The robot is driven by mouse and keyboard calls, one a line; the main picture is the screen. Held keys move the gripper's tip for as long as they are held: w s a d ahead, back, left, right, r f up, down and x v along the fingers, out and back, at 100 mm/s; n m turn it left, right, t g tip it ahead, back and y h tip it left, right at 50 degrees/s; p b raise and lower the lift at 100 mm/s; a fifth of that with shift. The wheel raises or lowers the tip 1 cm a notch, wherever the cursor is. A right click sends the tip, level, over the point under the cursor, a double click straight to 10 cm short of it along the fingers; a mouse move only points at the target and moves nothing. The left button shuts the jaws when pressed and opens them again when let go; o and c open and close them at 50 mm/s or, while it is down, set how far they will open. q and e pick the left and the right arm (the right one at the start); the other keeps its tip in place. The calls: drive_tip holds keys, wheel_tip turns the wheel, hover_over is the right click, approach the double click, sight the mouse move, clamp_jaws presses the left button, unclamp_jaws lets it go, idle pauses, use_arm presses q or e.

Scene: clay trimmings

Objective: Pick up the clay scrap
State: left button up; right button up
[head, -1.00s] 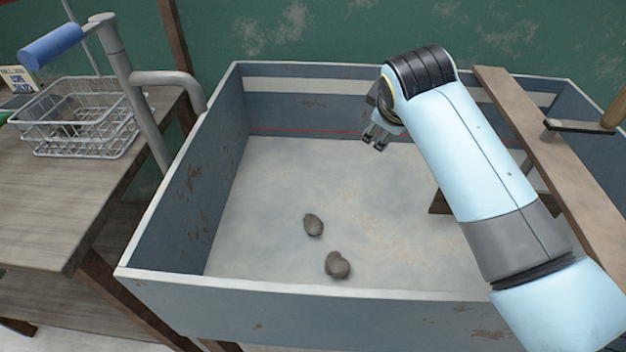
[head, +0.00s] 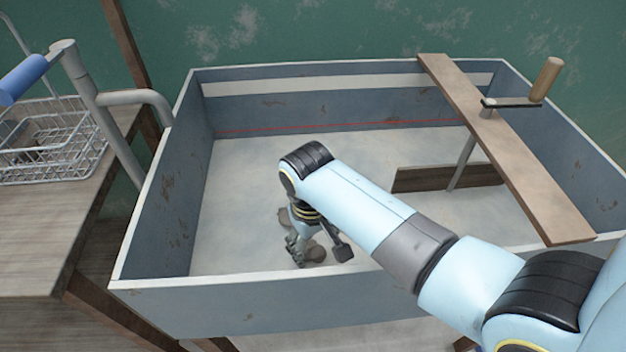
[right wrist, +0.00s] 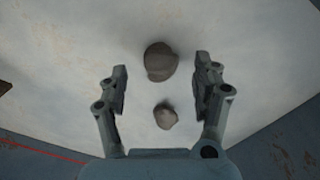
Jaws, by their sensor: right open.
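Two grey-brown clay scraps lie on the pale floor of a blue-grey walled bin. The larger, nearer scrap (head: 315,254) shows between and behind my right gripper's fingers in the head view. In the right wrist view this larger scrap (right wrist: 160,61) lies between the fingertips in the picture. The smaller scrap (right wrist: 165,116) lies closer to the palm in that view; in the head view it is mostly hidden behind the gripper. My right gripper (head: 321,252) is open, pointing down, with nothing held. Its height above the scraps is hard to tell. My left gripper is not in view.
The bin's front wall (head: 240,304) stands close in front of the gripper. A wooden plank (head: 500,140) with a handled tool (head: 548,80) crosses the bin at right, above a low dark board (head: 425,180). A wire basket (head: 50,145) sits on the left table. The bin's middle floor is clear.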

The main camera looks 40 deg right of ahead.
sight(316, 253)
wheel_tip(316, 253, down, 3)
drive_tip(key=shift+s+f+b, duration=0.15)
drive_tip(key=shift+b, duration=0.2)
drive_tip(key=shift+c, duration=0.5)
drive_tip(key=c, duration=1.1)
drive_tip(key=shift+c, duration=0.2)
